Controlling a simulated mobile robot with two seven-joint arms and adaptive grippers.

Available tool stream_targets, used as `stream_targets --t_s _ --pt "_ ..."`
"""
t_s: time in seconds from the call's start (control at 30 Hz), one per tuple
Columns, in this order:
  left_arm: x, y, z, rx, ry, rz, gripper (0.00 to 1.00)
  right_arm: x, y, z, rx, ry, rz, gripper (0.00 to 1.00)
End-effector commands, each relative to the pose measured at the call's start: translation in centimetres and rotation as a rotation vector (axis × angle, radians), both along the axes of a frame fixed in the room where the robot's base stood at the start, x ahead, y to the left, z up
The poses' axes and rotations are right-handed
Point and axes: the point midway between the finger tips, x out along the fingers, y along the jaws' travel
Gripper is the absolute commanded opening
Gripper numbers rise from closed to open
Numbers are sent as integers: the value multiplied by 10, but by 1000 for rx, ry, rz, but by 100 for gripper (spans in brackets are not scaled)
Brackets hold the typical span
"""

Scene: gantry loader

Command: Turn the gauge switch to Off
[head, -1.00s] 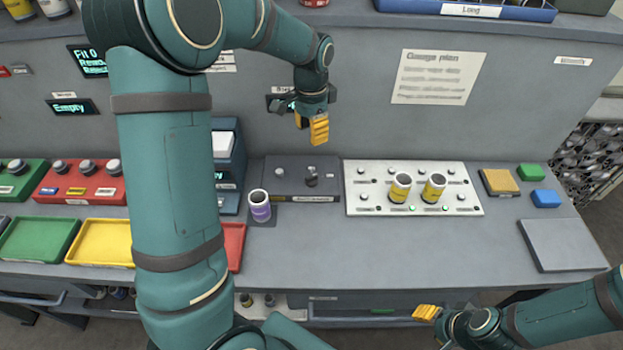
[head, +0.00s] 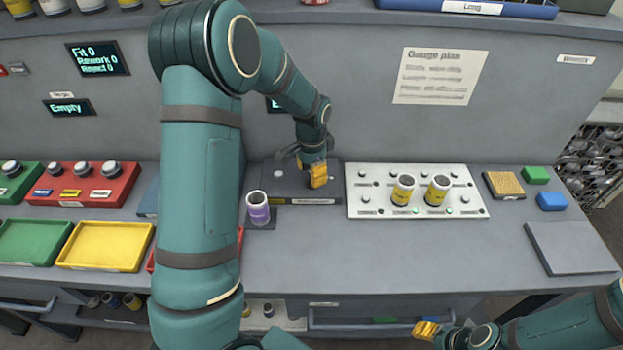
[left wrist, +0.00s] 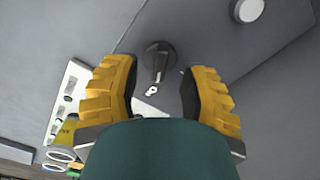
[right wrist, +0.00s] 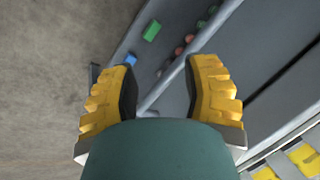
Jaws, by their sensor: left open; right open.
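The gauge switch (left wrist: 157,58) is a dark round knob with a bar handle and a small pale tip, on a dark grey panel (head: 268,184). In the left wrist view it lies between the two yellow fingers, just past their tips. In the head view the switch is mostly hidden by my left gripper (head: 316,177). That gripper is open and points down over the panel; I cannot tell whether it touches the switch. My right gripper (head: 426,329) is open and empty, low in front of the bench.
A white button (left wrist: 247,10) sits on the same panel. A white plate (head: 357,209) with two yellow-banded cylinders is to its right. A purple cylinder (head: 258,213) stands left of its front edge. A grey pad (head: 572,248) lies at the right.

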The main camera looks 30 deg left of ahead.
Motion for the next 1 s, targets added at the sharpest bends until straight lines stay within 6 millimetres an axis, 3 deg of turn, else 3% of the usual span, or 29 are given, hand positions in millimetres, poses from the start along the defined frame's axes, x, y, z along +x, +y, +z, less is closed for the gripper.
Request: stream_targets --t_s 0.2,0.53,0.63,0.67,1.0 --pt "0 0 -18 0 0 0 42 -1 0 -3 0 2 2 47" --pt "0 0 -19 0 0 0 42 -1 0 -3 0 2 2 47" --pt "0 0 -19 0 0 0 7 -1 0 -3 0 2 2 47" --pt "0 0 -19 0 0 0 0 -1 0 -3 0 2 2 47" --pt "0 0 -19 0 0 5 0 -1 0 -3 0 2 2 47"
